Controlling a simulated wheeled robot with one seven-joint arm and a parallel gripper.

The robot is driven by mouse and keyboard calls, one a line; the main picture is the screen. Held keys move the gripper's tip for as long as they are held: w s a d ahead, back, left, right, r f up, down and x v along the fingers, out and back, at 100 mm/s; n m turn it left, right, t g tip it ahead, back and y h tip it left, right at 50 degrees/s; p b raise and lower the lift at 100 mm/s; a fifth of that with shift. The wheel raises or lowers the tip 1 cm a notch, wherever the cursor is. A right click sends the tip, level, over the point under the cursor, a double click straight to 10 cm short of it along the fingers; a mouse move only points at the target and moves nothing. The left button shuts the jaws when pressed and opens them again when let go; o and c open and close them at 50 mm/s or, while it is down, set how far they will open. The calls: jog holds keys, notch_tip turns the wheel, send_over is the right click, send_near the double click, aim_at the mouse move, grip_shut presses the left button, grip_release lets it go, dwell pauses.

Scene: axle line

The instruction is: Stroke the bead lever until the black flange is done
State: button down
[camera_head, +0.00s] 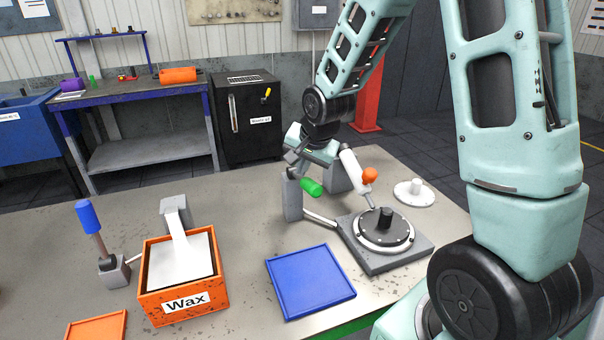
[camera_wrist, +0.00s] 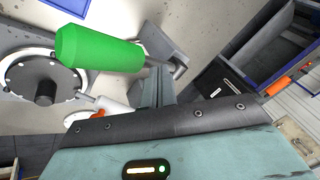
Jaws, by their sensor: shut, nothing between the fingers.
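The bead lever's green handle (camera_head: 312,187) sticks out from a grey post on the table, below my gripper (camera_head: 296,160). In the wrist view the green handle (camera_wrist: 98,48) lies to the left of my shut, empty fingers (camera_wrist: 158,84); I cannot tell whether they touch its metal rod. The black flange (camera_head: 384,228) sits on a grey square base, with a pale ring around its edge. It also shows in the wrist view (camera_wrist: 45,88). A white dispenser with an orange part (camera_head: 369,175) stands over the flange, its tip near the rim.
A blue tray (camera_head: 310,281) lies in front of the post. An orange wax box (camera_head: 182,290) and a blue-handled lever (camera_head: 88,217) stand to the left. A white flange (camera_head: 414,193) lies behind the base. An orange tray (camera_head: 96,328) is at the front left.

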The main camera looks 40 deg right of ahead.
jog(key=shift+s+a+f+b, duration=0.1)
jog(key=shift+s+f+b, duration=0.15)
jog(key=shift+f+b, duration=0.4)
jog(key=shift+s+f+b, duration=0.2)
jog(key=shift+f+b, duration=0.3)
jog(key=shift+f, duration=0.2)
dwell(1.1)
jog(key=shift+w+d+r+p, duration=0.1)
jog(key=shift+w+r+p, duration=0.2)
jog(key=shift+r+p, duration=0.5)
jog(key=shift+w+d+r+p, duration=0.1)
jog(key=shift+w+r+p, duration=0.15)
jog(key=shift+r+p, duration=0.55)
jog(key=shift+w+d+r+p, duration=0.1)
jog(key=shift+w+r+p, duration=0.2)
jog(key=shift+r+p, duration=0.5)
jog(key=shift+r, duration=0.25)
jog(key=shift+w+d+r+p, duration=0.1)
jog(key=shift+w+r+p, duration=0.15)
jog(key=shift+r+p, duration=0.4)
jog(key=shift+w+r+p, duration=0.3)
jog(key=shift+r+p, duration=0.2)
jog(key=shift+r, duration=0.35)
jog(key=shift+w+d+r+p, duration=0.1)
jog(key=shift+w+r+p, duration=0.15)
jog(key=shift+r+p, duration=0.4)
jog(key=shift+r, duration=0.1)
dwell(0.6)
